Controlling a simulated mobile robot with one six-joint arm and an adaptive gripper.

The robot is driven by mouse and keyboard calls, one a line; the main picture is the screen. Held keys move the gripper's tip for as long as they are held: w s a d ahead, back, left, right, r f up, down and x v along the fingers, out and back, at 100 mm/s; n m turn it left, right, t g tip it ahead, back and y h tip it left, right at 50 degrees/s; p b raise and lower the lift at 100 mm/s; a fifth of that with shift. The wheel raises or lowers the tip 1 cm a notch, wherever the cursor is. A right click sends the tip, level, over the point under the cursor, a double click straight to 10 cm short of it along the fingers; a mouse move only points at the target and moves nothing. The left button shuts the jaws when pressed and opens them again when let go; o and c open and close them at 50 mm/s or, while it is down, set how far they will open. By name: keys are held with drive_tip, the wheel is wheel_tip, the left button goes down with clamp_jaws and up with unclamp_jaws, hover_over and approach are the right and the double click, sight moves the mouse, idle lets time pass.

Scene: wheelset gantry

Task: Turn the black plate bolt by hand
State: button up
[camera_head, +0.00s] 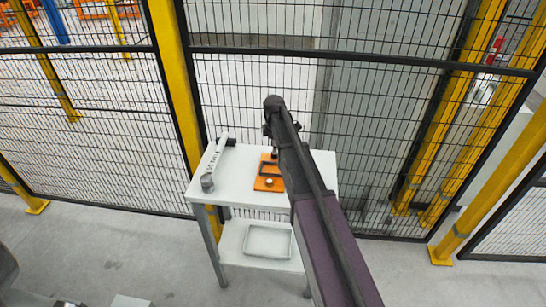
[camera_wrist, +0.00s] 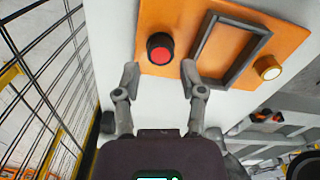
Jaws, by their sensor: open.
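An orange plate (camera_head: 277,187) lies on the white table, and it fills the top of the wrist view (camera_wrist: 200,12). On it are a black bolt with a red top (camera_wrist: 160,49), a dark rectangular frame (camera_wrist: 229,50) and a brass-coloured bolt with a pale top (camera_wrist: 268,68). My gripper (camera_wrist: 160,75) is open and empty. Its two fingertips sit just short of the black bolt in the wrist picture, one to each side, with a gap visible between them and it. In the head view my arm covers part of the plate, and I cannot make out the black bolt there.
A long grey-white tool (camera_head: 214,165) lies on the white table (camera_head: 236,183), left of the plate. A shallow tray (camera_head: 247,240) sits on the lower shelf. Black mesh fencing (camera_head: 250,90) with yellow posts (camera_head: 178,85) stands close behind the table.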

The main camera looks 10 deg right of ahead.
drive_tip(key=shift+f+b, duration=1.15)
drive_tip(key=shift+f, duration=0.3)
clamp_jaws()
drive_tip(key=shift+a, duration=0.2)
drive_tip(key=shift+d, duration=0.15)
